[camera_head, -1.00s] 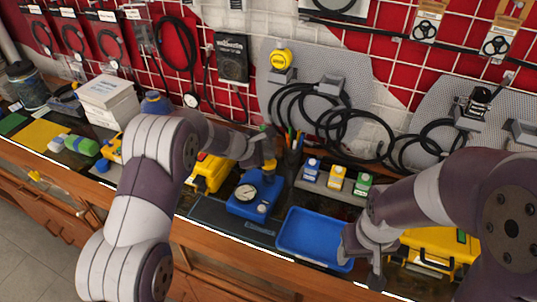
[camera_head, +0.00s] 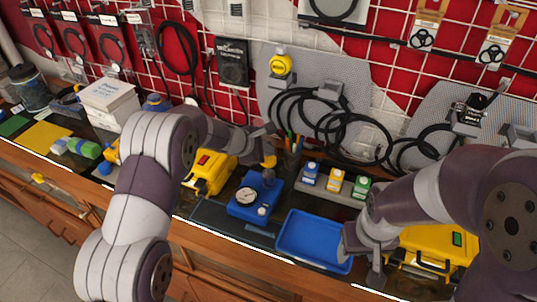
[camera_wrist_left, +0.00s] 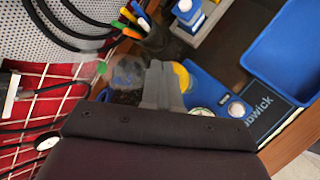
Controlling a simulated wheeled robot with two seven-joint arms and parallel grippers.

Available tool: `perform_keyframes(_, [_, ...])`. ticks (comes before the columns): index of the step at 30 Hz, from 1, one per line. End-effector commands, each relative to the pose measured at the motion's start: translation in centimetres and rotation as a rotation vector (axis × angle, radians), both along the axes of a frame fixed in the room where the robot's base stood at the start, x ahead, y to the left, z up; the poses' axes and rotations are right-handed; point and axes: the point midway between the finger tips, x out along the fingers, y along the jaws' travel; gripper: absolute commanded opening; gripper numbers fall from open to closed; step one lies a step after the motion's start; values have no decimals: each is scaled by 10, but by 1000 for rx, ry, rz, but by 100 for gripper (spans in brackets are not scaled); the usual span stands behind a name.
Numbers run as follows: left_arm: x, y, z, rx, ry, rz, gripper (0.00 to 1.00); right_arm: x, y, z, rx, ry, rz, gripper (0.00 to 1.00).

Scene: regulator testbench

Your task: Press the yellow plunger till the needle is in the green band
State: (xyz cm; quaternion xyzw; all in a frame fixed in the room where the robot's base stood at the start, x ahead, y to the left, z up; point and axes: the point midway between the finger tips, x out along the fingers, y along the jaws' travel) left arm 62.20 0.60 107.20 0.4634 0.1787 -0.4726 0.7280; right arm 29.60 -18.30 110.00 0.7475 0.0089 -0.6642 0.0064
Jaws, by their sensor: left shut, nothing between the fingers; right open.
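The blue regulator unit (camera_head: 243,208) stands on the bench and carries a round white gauge (camera_head: 246,195). The needle and green band are too small to read. The yellow plunger (camera_head: 269,161) rises at the back of the unit. In the left wrist view it (camera_wrist_left: 181,76) is partly hidden behind my fingers. My left gripper (camera_head: 266,134) is shut and empty, just above and behind the plunger; I cannot tell whether it touches. Its fingers (camera_wrist_left: 161,82) show in the left wrist view. My right gripper (camera_head: 368,265) is open and empty beside the blue tray's right edge.
The empty blue tray (camera_head: 281,243) lies right of the unit. A yellow case (camera_head: 207,176) stands left of it and another (camera_head: 440,241) at the right. A pen cup (camera_head: 292,158) and small blue, yellow and green bottles (camera_head: 335,181) stand behind.

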Motion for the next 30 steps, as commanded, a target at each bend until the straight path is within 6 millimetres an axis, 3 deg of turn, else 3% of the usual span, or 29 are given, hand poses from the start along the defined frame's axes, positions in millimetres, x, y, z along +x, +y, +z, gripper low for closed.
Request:
perform_keyframes(14, [1,0,10,-1,-2,1,0,0,0,8,0,0,0,57])
perform_keyframes(30, [0,0,58,-1,-1,0,0,0,0,46,0,0,0,57])
